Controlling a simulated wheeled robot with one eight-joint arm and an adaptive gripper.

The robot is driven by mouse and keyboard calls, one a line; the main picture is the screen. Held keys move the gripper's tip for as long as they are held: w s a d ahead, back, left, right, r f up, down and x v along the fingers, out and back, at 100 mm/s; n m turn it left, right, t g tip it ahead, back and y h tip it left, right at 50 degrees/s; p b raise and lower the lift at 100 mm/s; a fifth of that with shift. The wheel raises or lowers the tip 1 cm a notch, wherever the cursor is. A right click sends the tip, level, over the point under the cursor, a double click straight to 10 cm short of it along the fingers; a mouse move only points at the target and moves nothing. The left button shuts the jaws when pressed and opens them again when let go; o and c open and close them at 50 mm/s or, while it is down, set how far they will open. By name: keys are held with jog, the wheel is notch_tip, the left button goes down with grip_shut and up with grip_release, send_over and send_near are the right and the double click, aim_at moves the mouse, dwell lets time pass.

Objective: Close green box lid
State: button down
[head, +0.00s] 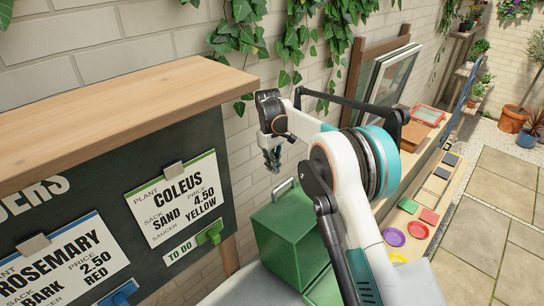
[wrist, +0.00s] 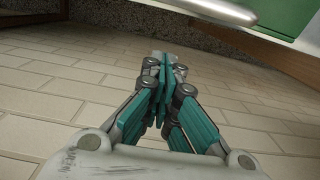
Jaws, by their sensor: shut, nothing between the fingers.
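The green box (head: 290,236) stands below and right of my gripper in the head view, with a pale metal handle (head: 285,188) at its upper edge. A lower green part (head: 322,290) shows beside my arm. My arm hides much of the box's right side, so I cannot tell how far the lid is open. My gripper (head: 272,165) hangs above and left of the handle, fingers together and empty, apart from the box. In the wrist view its closed fingers (wrist: 163,75) point toward the top, with a green surface (wrist: 285,14) and a pale bar (wrist: 215,10) at upper right.
A dark order board (head: 110,225) with cards under a wooden ledge (head: 120,90) stands at left. The brick wall (head: 236,150) is close behind my gripper. Coloured saucers (head: 394,237) and a framed window (head: 388,75) lie beyond my arm at right.

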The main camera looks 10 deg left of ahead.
jog(key=s+d, duration=0.1)
jog(key=s+d+f, duration=0.1)
jog(key=d, duration=0.1)
jog(key=shift+d, duration=0.2)
dwell(0.5)
